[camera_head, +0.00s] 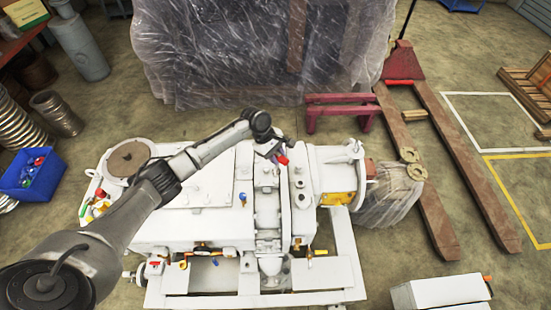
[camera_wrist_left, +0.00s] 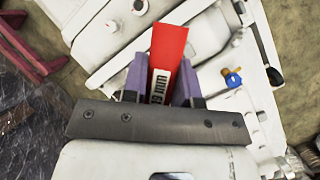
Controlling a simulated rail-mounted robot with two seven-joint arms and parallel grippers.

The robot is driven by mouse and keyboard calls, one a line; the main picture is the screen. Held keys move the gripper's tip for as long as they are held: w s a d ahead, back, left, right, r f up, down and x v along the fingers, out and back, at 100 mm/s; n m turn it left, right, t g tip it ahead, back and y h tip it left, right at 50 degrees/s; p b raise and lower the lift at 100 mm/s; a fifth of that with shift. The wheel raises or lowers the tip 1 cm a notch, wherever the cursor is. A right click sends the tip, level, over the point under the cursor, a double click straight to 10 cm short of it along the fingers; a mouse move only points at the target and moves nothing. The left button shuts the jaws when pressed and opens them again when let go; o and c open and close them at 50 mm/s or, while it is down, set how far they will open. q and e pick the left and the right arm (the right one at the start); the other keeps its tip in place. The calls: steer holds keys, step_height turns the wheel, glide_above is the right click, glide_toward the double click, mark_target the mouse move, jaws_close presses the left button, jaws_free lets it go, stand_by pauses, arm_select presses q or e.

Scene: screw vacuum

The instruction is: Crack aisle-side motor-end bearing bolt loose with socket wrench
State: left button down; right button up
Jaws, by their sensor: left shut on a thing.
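My left gripper (camera_head: 274,152) is above the middle of the white vacuum pump (camera_head: 217,190). In the left wrist view its purple fingers (camera_wrist_left: 158,88) are shut on a red handle with a white label, which I take to be the socket wrench (camera_wrist_left: 167,50); the wrench (camera_head: 283,160) shows in the head view as a small red end. Its socket end is not visible. My right gripper is out of view.
A plastic-wrapped load (camera_head: 250,50) stands behind the pump. A red pallet jack (camera_head: 440,140) lies along the right side. A blue bin (camera_head: 30,174) is at the left. A white box (camera_head: 440,292) is at the front right.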

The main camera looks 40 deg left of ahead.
mark_target(276, 171)
arm_select(q)
steer(key=shift+a, duration=0.1)
steer(key=shift+r, duration=0.1)
steer(key=shift+r+p, duration=0.1)
steer(key=shift+p, duration=0.7)
steer(key=shift+f+b, duration=0.5)
steer(key=shift+f, duration=2.35)
steer(key=shift+f, duration=0.1)
